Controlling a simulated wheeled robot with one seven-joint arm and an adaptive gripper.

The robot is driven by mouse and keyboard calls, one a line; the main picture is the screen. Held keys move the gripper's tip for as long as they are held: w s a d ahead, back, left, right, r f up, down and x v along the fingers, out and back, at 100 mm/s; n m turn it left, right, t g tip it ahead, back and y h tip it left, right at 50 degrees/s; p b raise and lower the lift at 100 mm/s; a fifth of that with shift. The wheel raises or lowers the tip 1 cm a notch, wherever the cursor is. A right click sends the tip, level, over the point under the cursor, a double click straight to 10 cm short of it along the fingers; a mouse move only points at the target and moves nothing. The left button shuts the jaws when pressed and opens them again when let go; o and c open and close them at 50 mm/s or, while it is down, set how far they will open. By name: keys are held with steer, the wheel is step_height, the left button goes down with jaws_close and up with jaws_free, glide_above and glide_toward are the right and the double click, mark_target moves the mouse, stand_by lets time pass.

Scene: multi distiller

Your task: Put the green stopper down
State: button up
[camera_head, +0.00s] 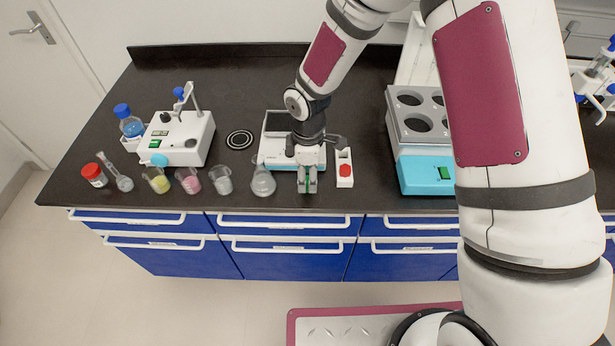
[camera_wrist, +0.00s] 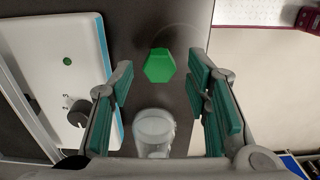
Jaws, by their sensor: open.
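The green stopper (camera_wrist: 159,65) shows its hexagonal top in the wrist view, with the dark worktop around it. It lies between my gripper's fingers, with a gap on each side. My gripper (camera_wrist: 161,80) is open, its green pads apart and touching nothing that I can see. In the head view my gripper (camera_head: 307,184) points down at the front edge of the worktop, before the white device (camera_head: 277,150). There the green pads and the stopper cannot be told apart. A clear flask (camera_head: 263,182) stands just left of my gripper; a clear round vessel (camera_wrist: 153,130) shows near the wrist view's bottom.
A white holder with a red top (camera_head: 345,169) stands close to the right of my gripper. Several beakers, a red-capped jar (camera_head: 94,175) and a white instrument (camera_head: 183,139) are to the left. A grey block with round holes (camera_head: 417,115) is at the right.

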mark_target(308, 180)
steer(key=s+d+r+m+t+b, duration=0.1)
steer(key=d+r+m, duration=0.15)
steer(key=r, duration=0.75)
steer(key=s+d+r+m, duration=0.15)
steer(key=d+r, duration=0.25)
steer(key=r, duration=0.6)
steer(key=s+d+r+m+t, duration=0.2)
steer(key=s+d+r+m, duration=0.3)
steer(key=s+r+m, duration=0.1)
steer(key=s+d+r+m+t, duration=0.2)
steer(key=s+d+r+m, duration=0.4)
steer(key=s, duration=0.5)
step_height(308, 180, up, 3)
steer(key=shift+d+f+m+t, duration=0.2)
steer(key=shift+d+m+t, duration=0.1)
steer(key=shift+m, duration=0.5)
